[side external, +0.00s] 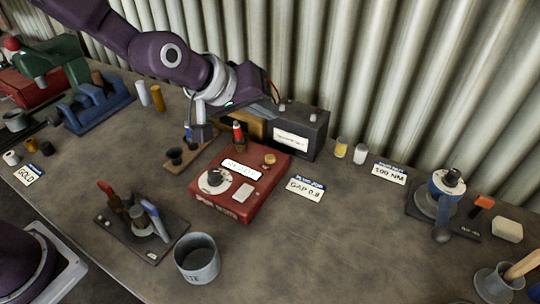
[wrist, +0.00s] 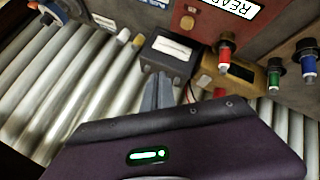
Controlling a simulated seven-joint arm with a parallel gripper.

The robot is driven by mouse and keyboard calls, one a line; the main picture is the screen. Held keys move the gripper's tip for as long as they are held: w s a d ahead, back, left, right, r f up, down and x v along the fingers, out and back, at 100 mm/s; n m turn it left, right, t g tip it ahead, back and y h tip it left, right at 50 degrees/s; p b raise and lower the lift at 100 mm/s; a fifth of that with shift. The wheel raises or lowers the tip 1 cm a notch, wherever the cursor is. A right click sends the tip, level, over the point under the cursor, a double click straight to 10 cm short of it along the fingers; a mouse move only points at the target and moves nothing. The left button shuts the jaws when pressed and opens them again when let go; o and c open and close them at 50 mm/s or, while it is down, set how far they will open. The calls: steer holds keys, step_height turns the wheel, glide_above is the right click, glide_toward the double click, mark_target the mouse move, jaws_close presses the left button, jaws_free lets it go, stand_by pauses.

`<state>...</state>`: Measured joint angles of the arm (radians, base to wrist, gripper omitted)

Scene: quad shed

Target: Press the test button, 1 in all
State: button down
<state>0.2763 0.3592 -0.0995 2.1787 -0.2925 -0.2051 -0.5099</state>
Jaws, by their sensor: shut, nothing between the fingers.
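A red tester box (side external: 205,202) stands on the bench with a lettered display (side external: 241,169), a dial (side external: 214,181), a pale square (side external: 243,192) and a round amber button (side external: 270,159). No label naming the test button is readable. In the wrist view, the amber button (wrist: 187,22) and part of the display (wrist: 235,5) show near the top. My gripper (side external: 273,118) is shut and empty, above and behind the tester, near a dark grey box (side external: 303,139). In the wrist view, my gripper (wrist: 157,82) points toward that box, apart from the amber button.
A red-topped plug (side external: 238,134) stands upright behind the tester, close to my arm. A brown box (wrist: 240,72) sits beside the dark grey box. A metal cup (side external: 197,261) and tool stand (side external: 142,231) are in front. Corrugated wall rises behind.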

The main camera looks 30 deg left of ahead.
mark_target(267, 160)
steer(key=shift+f, duration=0.1)
steer(key=shift+f, duration=4.3)
steer(key=shift+f, duration=0.1)
steer(key=shift+f, duration=0.3)
steer(key=shift+f, duration=0.5)
steer(key=shift+r, duration=0.9)
